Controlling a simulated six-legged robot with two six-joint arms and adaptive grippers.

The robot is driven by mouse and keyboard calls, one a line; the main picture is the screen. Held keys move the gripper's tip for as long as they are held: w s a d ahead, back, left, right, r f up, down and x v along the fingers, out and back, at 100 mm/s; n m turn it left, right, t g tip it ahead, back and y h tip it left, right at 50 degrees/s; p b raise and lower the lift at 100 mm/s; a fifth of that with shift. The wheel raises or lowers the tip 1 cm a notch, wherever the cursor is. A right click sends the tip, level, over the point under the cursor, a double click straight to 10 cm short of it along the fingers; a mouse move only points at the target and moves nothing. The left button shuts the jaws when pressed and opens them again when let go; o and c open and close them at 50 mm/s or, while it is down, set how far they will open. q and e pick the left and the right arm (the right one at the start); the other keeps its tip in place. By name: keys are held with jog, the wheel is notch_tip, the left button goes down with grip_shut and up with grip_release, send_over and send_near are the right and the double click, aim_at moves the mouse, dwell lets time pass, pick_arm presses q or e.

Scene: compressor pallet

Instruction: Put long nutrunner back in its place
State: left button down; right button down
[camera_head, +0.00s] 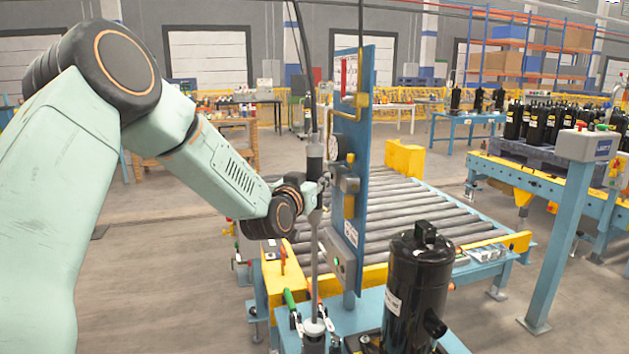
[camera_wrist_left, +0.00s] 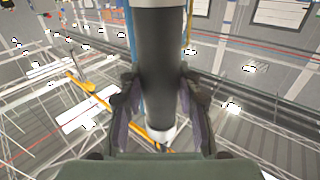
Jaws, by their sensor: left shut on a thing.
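The long nutrunner (camera_head: 314,158) hangs upright, a dark cylindrical body with a thin grey shaft running down. My left gripper (camera_head: 318,190) is shut around it, beside the blue panel (camera_head: 352,205). In the left wrist view the dark nutrunner body (camera_wrist_left: 160,60) stands between the two fingers of my left gripper (camera_wrist_left: 160,108). The shaft's lower end meets a grey and black fixture (camera_head: 313,335) at the bottom; I cannot tell whether it sits in it or only overlaps it. My right gripper is not in view.
A black compressor (camera_head: 418,285) stands close to the right of the shaft. A roller conveyor (camera_head: 420,212) lies behind the panel. A dark cable (camera_head: 306,60) runs up from the tool. A grey control box on a blue post (camera_head: 567,230) stands at the right. Open floor (camera_head: 180,270) lies at left.

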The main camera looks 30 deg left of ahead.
pick_arm(q)
jog(key=shift+w+f+b, duration=0.1)
jog(key=shift+f+b, duration=0.95)
jog(key=shift+f, duration=0.2)
dwell(0.8)
jog(key=c, duration=1.4)
grip_release()
jog(key=o, duration=0.5)
jog(key=shift+s, duration=0.2)
jog(key=shift+o, duration=0.3)
jog(key=shift+f, duration=0.1)
jog(key=shift+w, duration=0.15)
jog(key=shift+f, duration=0.35)
jog(key=s+d, duration=0.2)
jog(key=s, duration=0.9)
jog(key=shift+s+d+r, duration=0.15)
jog(key=shift+s+r, duration=0.1)
jog(key=shift+s, duration=0.15)
